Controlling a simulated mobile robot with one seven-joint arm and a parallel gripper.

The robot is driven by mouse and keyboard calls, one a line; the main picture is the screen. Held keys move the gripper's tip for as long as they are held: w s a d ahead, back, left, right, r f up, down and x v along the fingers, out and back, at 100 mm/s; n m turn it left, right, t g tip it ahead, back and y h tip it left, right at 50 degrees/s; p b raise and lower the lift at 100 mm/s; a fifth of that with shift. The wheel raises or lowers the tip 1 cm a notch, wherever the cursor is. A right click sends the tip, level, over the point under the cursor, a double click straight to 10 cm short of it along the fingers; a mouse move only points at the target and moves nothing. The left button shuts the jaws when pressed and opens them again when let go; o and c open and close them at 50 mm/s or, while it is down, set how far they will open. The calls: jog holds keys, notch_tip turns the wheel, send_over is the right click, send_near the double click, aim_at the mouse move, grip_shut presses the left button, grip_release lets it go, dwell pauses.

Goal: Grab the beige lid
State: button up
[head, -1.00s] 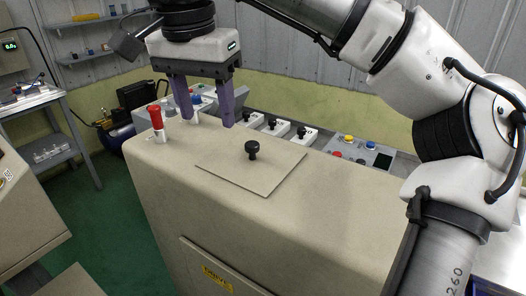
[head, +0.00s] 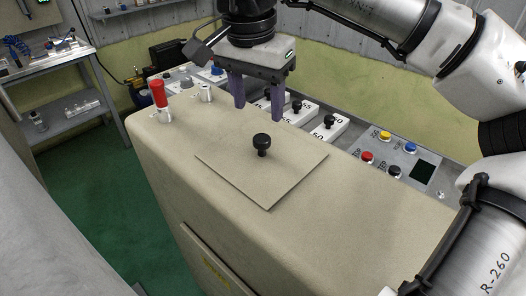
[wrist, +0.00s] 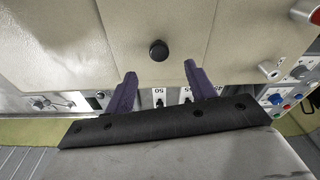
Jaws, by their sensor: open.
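The beige lid (head: 265,180) is a flat square plate lying on top of the beige machine (head: 350,205). A black knob (head: 261,143) stands up from its middle. In the wrist view the lid (wrist: 182,30) is at the top centre, with its knob (wrist: 158,50) ahead of and between the fingertips. My gripper (head: 258,112) is open and empty, its two purple fingers pointing down. It is above and behind the knob in the head view, apart from it. In the wrist view the fingers of my gripper (wrist: 160,70) stand wide apart, with nothing between them.
A red-topped knob (head: 159,95) and a metal fitting (head: 206,92) stand on the machine's far left end. Behind the machine runs a control panel (head: 408,160) with coloured buttons and black knobs. A grey shelf table (head: 75,112) stands at the left. The machine top around the lid is clear.

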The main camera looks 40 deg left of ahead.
aim_at(262, 138)
jog(key=f, duration=0.2)
jog(key=f+p, duration=0.1)
jog(key=f, duration=0.2)
jog(key=w+f, duration=0.1)
jog(key=f, duration=0.1)
jog(key=shift+f+p, duration=0.15)
jog(key=shift+p, duration=0.15)
jog(key=shift+c, duration=0.4)
grip_shut()
